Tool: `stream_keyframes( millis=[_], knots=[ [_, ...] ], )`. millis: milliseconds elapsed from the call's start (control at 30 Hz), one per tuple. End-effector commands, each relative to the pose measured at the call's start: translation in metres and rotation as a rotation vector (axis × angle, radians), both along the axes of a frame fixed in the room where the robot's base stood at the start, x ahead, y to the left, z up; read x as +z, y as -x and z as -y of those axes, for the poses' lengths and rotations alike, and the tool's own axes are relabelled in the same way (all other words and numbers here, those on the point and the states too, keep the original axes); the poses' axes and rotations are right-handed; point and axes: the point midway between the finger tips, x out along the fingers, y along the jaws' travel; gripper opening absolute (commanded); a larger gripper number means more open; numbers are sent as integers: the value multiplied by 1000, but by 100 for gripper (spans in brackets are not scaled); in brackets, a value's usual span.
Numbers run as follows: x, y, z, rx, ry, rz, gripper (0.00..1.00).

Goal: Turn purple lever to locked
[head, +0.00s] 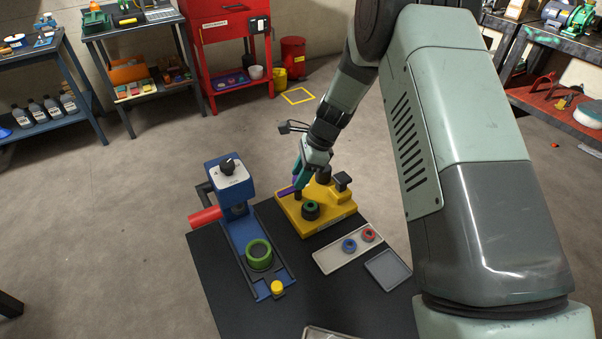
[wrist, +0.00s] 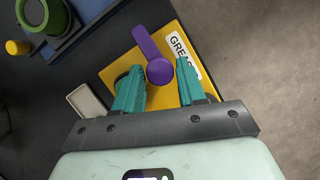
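The purple lever (wrist: 147,43) lies over the yellow base (wrist: 112,73) in the wrist view, its round end between my fingertips. My gripper (wrist: 160,67) is open, with one teal finger on each side of that round end and visible space between. I cannot tell how far above the lever the fingertips are. In the head view the lever (head: 286,191) shows as a small purple strip at the left of the yellow base (head: 326,217), partly hidden by my gripper (head: 299,180). A white label starting "GREA" (wrist: 185,55) is on the base, partly covered by a finger.
A blue fixture (head: 240,230) with a red handle (head: 205,217) and a green ring (head: 259,254) stands left of the yellow base. A beige tray (head: 335,262) with a blue and a red ring and a grey tray (head: 388,270) lie to the right on the black table (head: 300,310).

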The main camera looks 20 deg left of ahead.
Motion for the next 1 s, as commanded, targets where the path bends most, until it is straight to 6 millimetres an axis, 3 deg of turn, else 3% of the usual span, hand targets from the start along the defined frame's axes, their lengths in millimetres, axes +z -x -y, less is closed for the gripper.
stream_keyframes(
  millis=[33,233,567,1000],
  knots=[
    [0,0,0,0,0,0,32],
    [0,0,0,0,0,0,3],
    [0,-1,0,54,0,0,3],
    [0,-4,-1,395,1,1,3]
  ],
)
